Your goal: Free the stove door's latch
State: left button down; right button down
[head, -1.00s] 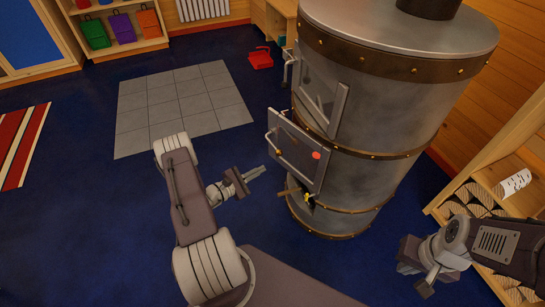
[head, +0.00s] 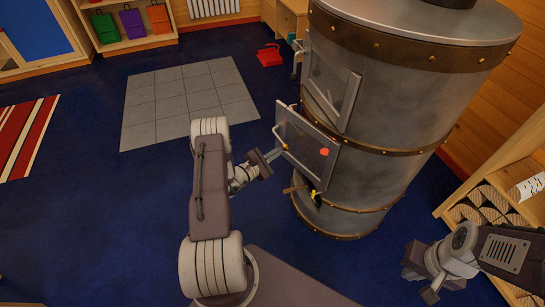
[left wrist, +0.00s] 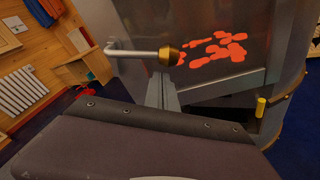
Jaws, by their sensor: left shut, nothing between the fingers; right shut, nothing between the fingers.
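The grey metal stove (head: 375,100) stands right of centre in the head view. Its lower door (head: 307,140) has a bar handle at its left edge and a red mark. In the left wrist view the latch handle (left wrist: 135,52) is a light metal bar ending in a dark and brass knob (left wrist: 168,55), with red glow patches behind it on the door. My left gripper (head: 279,150) is shut and empty, its fingertips close by the door's left edge, just below the knob in the wrist view; contact cannot be told. My right gripper (head: 430,293) is shut and empty at the lower right.
A yellow-tipped part (head: 314,194) and a brown handle (head: 296,188) stick out below the lower door. A log rack (head: 505,170) stands at the right near my right arm. Blue floor is open to the left, with grey tiles (head: 185,100) and a red object (head: 269,55) beyond.

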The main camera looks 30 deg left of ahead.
pick_arm(q)
jog(key=shift+s+d+r, duration=0.2)
jog(key=shift+d+r, duration=0.05)
jog(key=shift+r, duration=0.1)
